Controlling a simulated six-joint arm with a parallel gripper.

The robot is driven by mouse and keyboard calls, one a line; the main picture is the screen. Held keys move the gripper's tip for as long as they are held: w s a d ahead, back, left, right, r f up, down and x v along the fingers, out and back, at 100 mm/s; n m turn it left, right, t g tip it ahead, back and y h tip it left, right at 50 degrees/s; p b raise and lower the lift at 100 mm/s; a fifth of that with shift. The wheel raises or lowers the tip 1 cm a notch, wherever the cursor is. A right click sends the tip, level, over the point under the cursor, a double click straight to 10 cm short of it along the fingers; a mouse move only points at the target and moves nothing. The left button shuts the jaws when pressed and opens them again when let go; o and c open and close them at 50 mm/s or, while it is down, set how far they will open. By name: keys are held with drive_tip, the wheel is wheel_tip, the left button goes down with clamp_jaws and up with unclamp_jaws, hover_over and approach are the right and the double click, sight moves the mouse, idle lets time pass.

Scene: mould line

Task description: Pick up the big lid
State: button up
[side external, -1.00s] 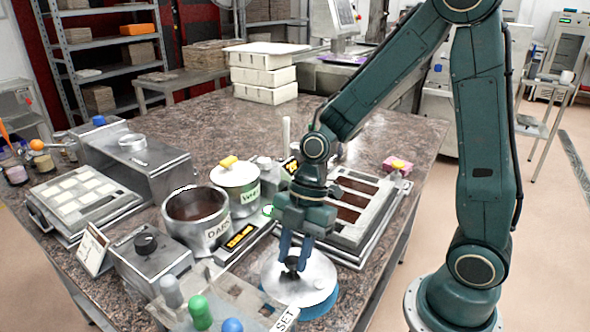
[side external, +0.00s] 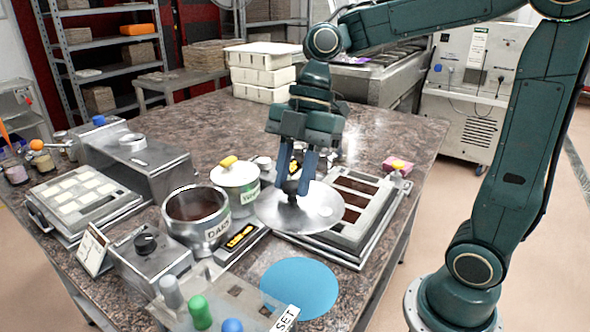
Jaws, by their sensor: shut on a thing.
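The big lid (side external: 322,210) is a round silver metal disc with a dark knob (side external: 291,188) at its middle. My gripper (side external: 293,183) is shut on that knob from above. In the picture the lid overlaps the left edge of the mould tray (side external: 357,235). The pot marked DARK (side external: 197,215) is open at the left, with dark brown contents.
A second pot (side external: 236,182) to the left of my gripper has a lid with a yellow knob. A control box (side external: 150,258) and a stand with coloured knobs (side external: 200,312) are at the front left. White boxes (side external: 263,75) are stacked at the back. The table's back right is clear.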

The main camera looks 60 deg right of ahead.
drive_tip(key=shift+r, duration=0.3)
idle(0.5)
